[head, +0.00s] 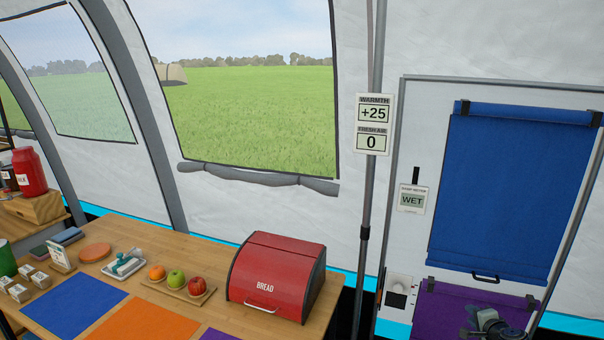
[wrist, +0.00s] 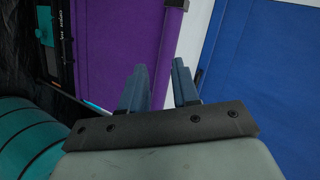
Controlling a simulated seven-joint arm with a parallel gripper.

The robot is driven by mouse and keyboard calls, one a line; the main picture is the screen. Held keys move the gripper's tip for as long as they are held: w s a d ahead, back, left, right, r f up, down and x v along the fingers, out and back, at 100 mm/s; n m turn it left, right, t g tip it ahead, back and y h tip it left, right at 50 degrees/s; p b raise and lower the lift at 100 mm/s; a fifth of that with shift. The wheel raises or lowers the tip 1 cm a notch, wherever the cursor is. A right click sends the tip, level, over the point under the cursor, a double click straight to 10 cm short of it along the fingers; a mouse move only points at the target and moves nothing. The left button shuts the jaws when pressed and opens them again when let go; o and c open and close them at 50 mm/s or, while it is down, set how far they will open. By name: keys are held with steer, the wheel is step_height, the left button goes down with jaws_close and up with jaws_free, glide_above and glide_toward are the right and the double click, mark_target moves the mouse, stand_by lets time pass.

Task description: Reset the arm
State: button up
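My gripper (wrist: 160,88) shows in the wrist view with its two blue-grey fingers apart and nothing between them. Behind the fingers are a purple panel (wrist: 108,40) and a blue panel (wrist: 255,80). In the head view part of my gripper (head: 490,322) shows at the bottom right edge, in front of the purple panel (head: 440,305). It is away from the table and touches nothing that I can see. The rest of my arm is below the head view.
The wooden table (head: 215,262) holds a red bread box (head: 275,278), a fruit board (head: 178,290) and coloured mats (head: 140,322). A blue roller blind (head: 505,190) hangs on the right, above the purple panel. Teal ridged cylinder shapes (wrist: 30,140) show at the wrist view's left.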

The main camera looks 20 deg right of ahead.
steer(key=s+a+f+n+g+y, duration=0.3)
steer(key=a+f+n+g+y, duration=0.15)
steer(key=a+f, duration=0.8)
steer(key=s+a+f+n+g+y, duration=0.3)
steer(key=a+f+n+g, duration=0.25)
steer(key=a+f, duration=0.7)
steer(key=s+a+f+n+g, duration=0.2)
steer(key=s+a+f+n, duration=0.1)
steer(key=a, duration=0.8)
steer(key=s+a+f+n+g+h, duration=0.1)
steer(key=s+a+f+n+g, duration=0.2)
steer(key=a, duration=0.9)
steer(key=s+a+f+n+g, duration=0.3)
steer(key=a+f, duration=0.4)
steer(key=a, duration=0.5)
steer(key=shift+s+a+n+h, duration=0.25)
steer(key=shift+s+n+h, duration=0.1)
steer(key=shift+s+n, duration=0.45)
steer(key=shift+w, duration=0.15)
